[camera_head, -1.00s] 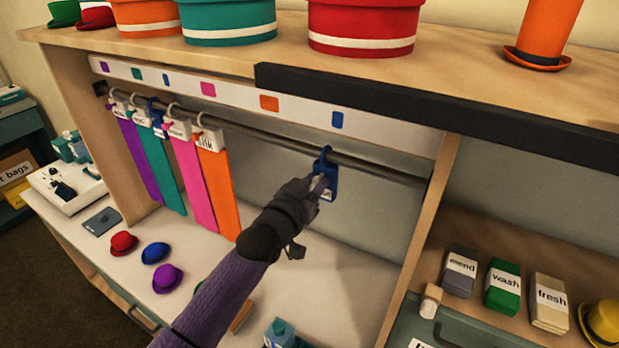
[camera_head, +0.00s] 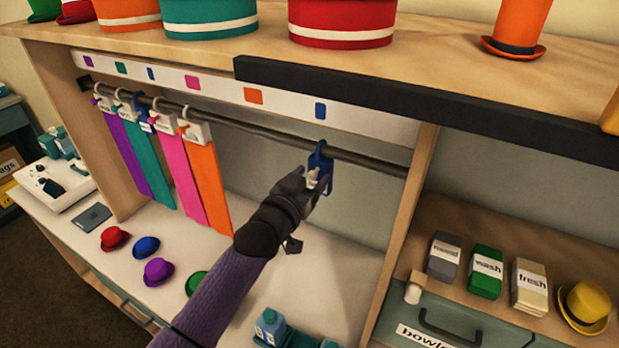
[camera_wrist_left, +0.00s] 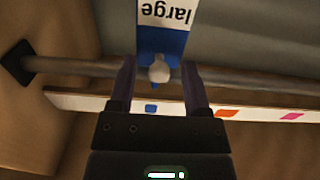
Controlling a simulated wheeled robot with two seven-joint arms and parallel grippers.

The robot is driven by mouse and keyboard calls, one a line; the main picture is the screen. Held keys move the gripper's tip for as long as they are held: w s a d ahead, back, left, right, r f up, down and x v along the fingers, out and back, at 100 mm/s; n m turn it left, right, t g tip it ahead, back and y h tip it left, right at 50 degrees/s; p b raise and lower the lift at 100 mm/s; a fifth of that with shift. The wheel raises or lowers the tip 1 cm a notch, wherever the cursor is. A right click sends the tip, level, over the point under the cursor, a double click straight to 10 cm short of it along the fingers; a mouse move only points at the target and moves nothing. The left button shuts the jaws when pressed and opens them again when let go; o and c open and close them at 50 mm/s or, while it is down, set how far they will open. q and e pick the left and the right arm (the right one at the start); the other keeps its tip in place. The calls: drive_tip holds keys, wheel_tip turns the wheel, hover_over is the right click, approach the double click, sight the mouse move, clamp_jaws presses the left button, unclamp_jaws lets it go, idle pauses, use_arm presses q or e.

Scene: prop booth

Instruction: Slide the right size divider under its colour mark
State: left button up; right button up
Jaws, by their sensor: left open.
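A blue divider marked "large" (camera_wrist_left: 165,42) hangs by its hook from the rail; in the head view this blue divider (camera_head: 327,165) is below the blue mark (camera_head: 320,110) on the white strip. My left gripper (camera_head: 318,182) is at its front. In the wrist view the fingers of my left gripper (camera_wrist_left: 160,82) stand apart on either side of its pale knob (camera_wrist_left: 159,69). Another blue divider (camera_head: 152,116) hangs at the left among the purple (camera_head: 128,150), teal (camera_head: 146,155), pink (camera_head: 183,180) and orange (camera_head: 208,185) dividers. My right gripper is not in view.
The rail (camera_head: 250,138) is clear between the orange divider and my left gripper. An upright wooden panel (camera_head: 408,220) closes the bay at the right. Small hats, such as a purple one (camera_head: 158,271), lie on the white counter below. A black bar (camera_head: 420,100) edges the shelf above.

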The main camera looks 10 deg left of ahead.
use_arm(q)
drive_tip(key=v, duration=1)
